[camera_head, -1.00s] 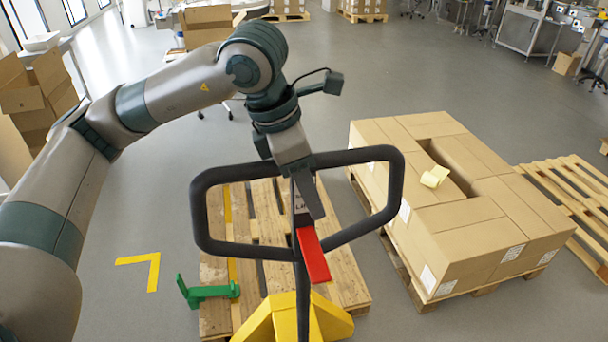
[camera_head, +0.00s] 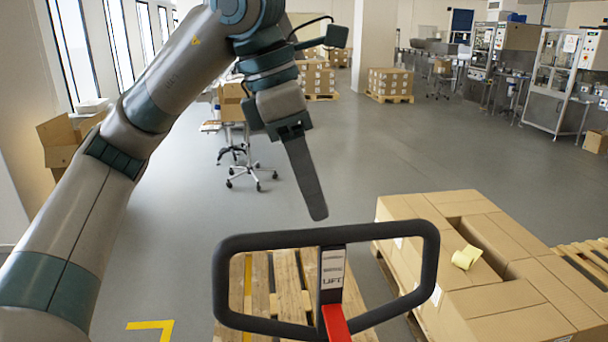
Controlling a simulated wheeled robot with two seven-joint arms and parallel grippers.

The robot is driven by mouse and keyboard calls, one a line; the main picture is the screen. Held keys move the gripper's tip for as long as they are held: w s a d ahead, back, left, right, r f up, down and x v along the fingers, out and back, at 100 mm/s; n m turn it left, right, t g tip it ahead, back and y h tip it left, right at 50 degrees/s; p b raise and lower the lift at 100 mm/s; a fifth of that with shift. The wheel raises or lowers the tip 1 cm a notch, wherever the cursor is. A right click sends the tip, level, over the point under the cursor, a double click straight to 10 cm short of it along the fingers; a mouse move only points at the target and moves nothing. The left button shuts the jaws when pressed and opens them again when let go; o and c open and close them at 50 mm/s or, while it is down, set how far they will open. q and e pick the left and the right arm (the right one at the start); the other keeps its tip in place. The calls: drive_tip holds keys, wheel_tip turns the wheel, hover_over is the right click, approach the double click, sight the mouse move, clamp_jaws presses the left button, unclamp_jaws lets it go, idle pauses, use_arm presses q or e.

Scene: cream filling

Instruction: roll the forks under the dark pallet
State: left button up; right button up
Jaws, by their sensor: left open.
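The pallet jack shows its black loop handle (camera_head: 255,241), with a LIFT label (camera_head: 332,268) and a red lever (camera_head: 335,322) in the middle. Its forks are out of view below. Just beyond the handle lies a light wooden pallet (camera_head: 290,292), partly hidden by it. No pallet here looks clearly dark. My left gripper (camera_head: 317,212) is open and empty, pointing down above the handle's top bar and apart from it. Its fingers overlap in this view. My right gripper is out of view.
Cartons (camera_head: 480,285) with a yellow roll (camera_head: 466,257) on top stand on the right. Another wooden pallet (camera_head: 590,262) lies at the far right. A wheeled chair (camera_head: 250,170) stands ahead at the left. Yellow floor tape (camera_head: 152,326) is lower left. The middle floor is open.

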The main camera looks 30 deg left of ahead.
use_arm(q)
drive_tip(key=shift+v, duration=1.3)
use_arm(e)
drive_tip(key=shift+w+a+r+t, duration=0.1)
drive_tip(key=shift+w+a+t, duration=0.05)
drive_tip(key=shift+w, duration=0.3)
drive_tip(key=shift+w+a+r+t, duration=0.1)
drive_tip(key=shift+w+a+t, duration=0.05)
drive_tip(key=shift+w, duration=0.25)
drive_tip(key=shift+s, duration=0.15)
